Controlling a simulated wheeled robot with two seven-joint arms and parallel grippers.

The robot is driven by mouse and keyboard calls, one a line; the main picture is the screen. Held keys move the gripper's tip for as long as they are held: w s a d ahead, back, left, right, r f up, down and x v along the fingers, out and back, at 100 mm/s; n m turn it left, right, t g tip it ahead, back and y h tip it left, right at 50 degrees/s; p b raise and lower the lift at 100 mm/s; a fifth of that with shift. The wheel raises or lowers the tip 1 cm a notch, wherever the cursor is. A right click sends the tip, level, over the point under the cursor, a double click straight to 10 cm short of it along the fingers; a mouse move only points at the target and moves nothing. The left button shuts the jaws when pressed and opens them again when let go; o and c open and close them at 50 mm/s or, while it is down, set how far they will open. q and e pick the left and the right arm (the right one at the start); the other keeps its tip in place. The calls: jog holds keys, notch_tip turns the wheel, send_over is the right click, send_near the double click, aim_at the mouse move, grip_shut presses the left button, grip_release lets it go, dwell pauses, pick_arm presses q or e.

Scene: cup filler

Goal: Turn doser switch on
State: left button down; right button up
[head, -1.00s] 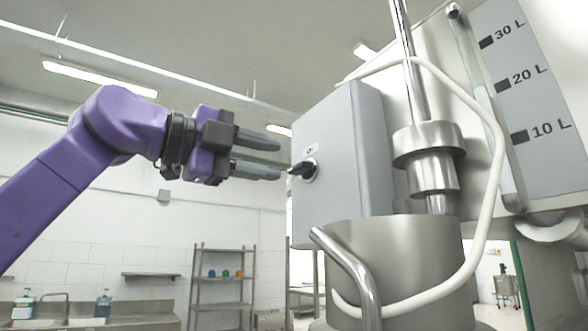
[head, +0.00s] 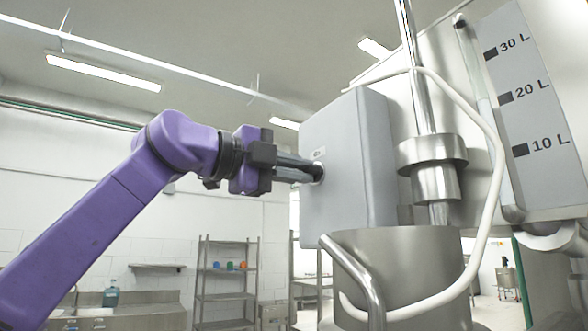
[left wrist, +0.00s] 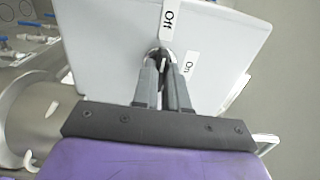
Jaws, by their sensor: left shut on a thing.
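The doser switch (head: 317,171) is a dark rotary knob on the left face of the grey control box (head: 346,160). My left gripper (head: 300,170) reaches it from the left and is shut on the knob. In the left wrist view, the gripper's fingers (left wrist: 165,82) close around the knob, which they mostly hide. A white "Off" label (left wrist: 169,20) is above the knob and an "On" label (left wrist: 188,66) is beside it to the right. The knob's exact pointing direction is hard to tell. My right gripper is not in view.
A steel cylinder (head: 400,270) with a bent handle (head: 358,275) stands below the box. A white hose (head: 492,200) loops around it. A large steel tank with a litre scale (head: 520,95) is at the right. A shelf rack (head: 226,280) stands far behind. Left of the box is open air.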

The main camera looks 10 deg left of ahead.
pick_arm(q)
jog(key=shift+r+m, duration=0.1)
jog(key=shift+m, duration=0.3)
jog(key=m+p, duration=0.2)
jog(key=m, duration=0.3)
jog(key=shift+a+r+m, duration=0.1)
jog(key=shift+m, duration=0.3)
jog(key=m+p, duration=0.3)
jog(key=m, duration=0.8)
jog(key=shift+m, duration=0.3)
